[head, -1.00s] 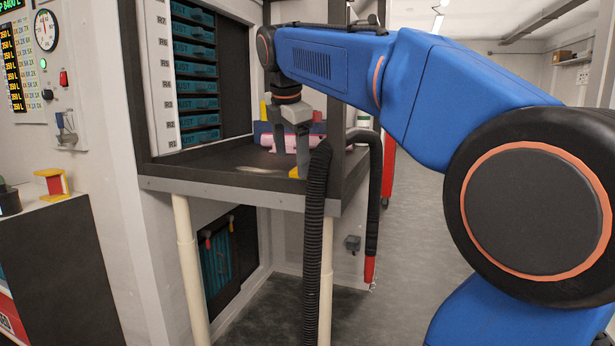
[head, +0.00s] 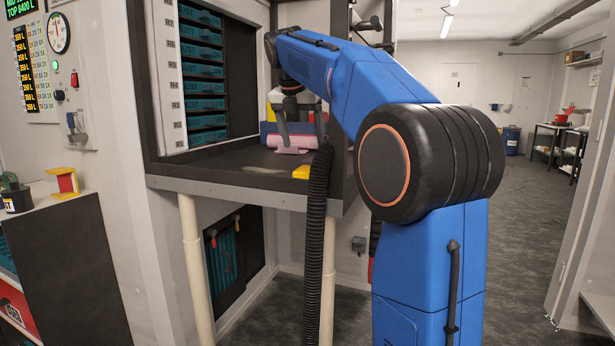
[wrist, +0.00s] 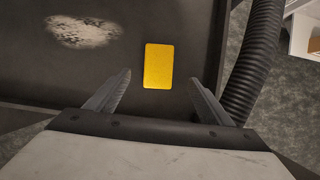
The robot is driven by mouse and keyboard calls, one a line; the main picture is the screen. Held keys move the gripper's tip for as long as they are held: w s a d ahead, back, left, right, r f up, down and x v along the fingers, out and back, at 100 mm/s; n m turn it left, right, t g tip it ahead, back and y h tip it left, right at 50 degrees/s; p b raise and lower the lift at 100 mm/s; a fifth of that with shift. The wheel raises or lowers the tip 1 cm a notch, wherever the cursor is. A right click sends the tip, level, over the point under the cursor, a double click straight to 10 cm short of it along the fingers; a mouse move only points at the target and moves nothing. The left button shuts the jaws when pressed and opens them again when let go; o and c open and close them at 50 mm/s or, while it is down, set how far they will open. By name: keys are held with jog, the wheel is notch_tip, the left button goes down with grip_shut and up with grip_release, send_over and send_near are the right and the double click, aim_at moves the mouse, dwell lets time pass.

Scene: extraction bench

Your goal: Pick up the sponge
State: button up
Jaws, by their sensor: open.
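The sponge (wrist: 158,66) is a yellow rectangular block lying flat on the dark bench top. In the head view the sponge (head: 301,172) sits near the bench's front edge, just left of the black hose. My gripper (head: 302,142) is open and empty above the bench, over the area behind the sponge. In the wrist view my gripper (wrist: 160,93) has its two fingers spread wide, with the sponge ahead of and between the fingertips. No contact with the sponge shows.
A black corrugated hose (head: 317,220) hangs over the bench's front edge, right of the sponge; it also shows in the wrist view (wrist: 255,60). A pink roll (head: 290,142) lies at the back of the bench. A pale powdery patch (wrist: 82,32) marks the top.

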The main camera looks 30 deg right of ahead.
aim_at(307, 169)
jog(key=shift+x, duration=5.5)
jog(key=shift+a+f, duration=0.15)
jog(key=shift+c, duration=0.5)
jog(key=c, duration=1)
